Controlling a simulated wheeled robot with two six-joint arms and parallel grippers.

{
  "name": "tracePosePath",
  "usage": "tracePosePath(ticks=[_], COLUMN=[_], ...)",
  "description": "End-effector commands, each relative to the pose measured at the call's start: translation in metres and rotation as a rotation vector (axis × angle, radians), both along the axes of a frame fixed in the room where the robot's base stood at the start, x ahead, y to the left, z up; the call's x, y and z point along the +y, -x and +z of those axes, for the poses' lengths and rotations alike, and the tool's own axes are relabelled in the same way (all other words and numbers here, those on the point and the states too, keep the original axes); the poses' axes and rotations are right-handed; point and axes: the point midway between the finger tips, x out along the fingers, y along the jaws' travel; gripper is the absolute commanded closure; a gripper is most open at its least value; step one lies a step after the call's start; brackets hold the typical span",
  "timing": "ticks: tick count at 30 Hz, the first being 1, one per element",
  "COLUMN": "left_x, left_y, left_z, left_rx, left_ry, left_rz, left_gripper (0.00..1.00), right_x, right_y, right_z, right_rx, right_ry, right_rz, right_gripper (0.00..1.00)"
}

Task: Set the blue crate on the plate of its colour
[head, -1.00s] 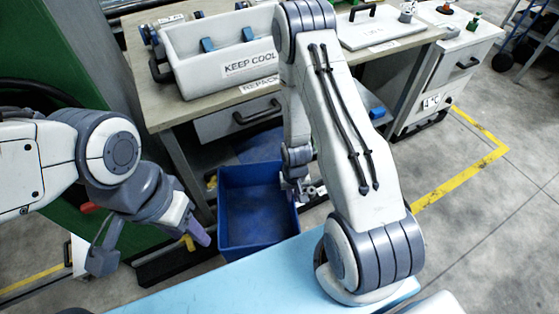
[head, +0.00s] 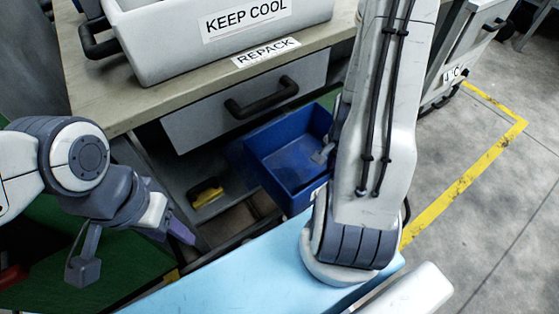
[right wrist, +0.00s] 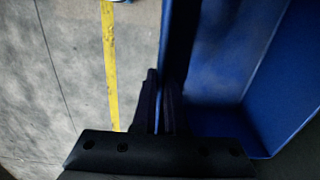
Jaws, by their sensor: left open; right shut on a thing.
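The blue crate (head: 275,167) is open-topped and looks empty, low in front of the bench in the head view. My right arm covers its right side. In the right wrist view my right gripper (right wrist: 160,95) is shut on the crate's wall (right wrist: 178,45), one finger on each side. A flat blue surface, possibly the blue plate (head: 238,152), shows just left of the crate; I cannot tell whether the crate is over it. My left gripper (head: 132,248) is open and empty at the left, apart from the crate.
A bench (head: 115,110) with a drawer (head: 235,105) stands behind, carrying a white KEEP COOL bin (head: 170,45). A yellow and black item (head: 207,194) lies low beneath it. A light blue surface (head: 235,275) is in front.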

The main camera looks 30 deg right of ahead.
Motion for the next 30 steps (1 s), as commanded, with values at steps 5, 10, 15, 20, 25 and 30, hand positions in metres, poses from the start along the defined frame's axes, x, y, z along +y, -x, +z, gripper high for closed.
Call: tracePosePath(ticks=[5,10,15,20,25,30], left_x=[0.000,0.000,0.000,0.000,0.000,0.000], left_y=[0.000,0.000,0.000,0.000,0.000,0.000], left_z=[-0.017,-0.042,-0.049,-0.060,-0.067,-0.069], left_rx=[0.000,0.000,0.000,-0.001,0.000,0.000], left_ry=[0.000,0.000,0.000,0.001,0.000,0.000], left_rz=[0.000,0.000,0.000,0.000,0.000,0.000], left_gripper=[0.50,0.50,0.50,0.50,0.50,0.50], right_x=[-0.003,-0.003,-0.004,-0.007,-0.010,-0.011], right_y=[-0.001,-0.020,-0.049,-0.080,-0.105,-0.113], right_z=[-0.010,-0.023,-0.037,-0.056,-0.069,-0.074], right_rx=[-0.004,-0.008,-0.005,-0.005,-0.006,-0.004], right_ry=[0.002,0.004,0.001,0.001,0.002,0.000], right_rz=[-0.039,-0.034,-0.033,-0.034,-0.037,-0.038], right_gripper=[1.00,1.00,1.00,1.00,1.00,1.00])
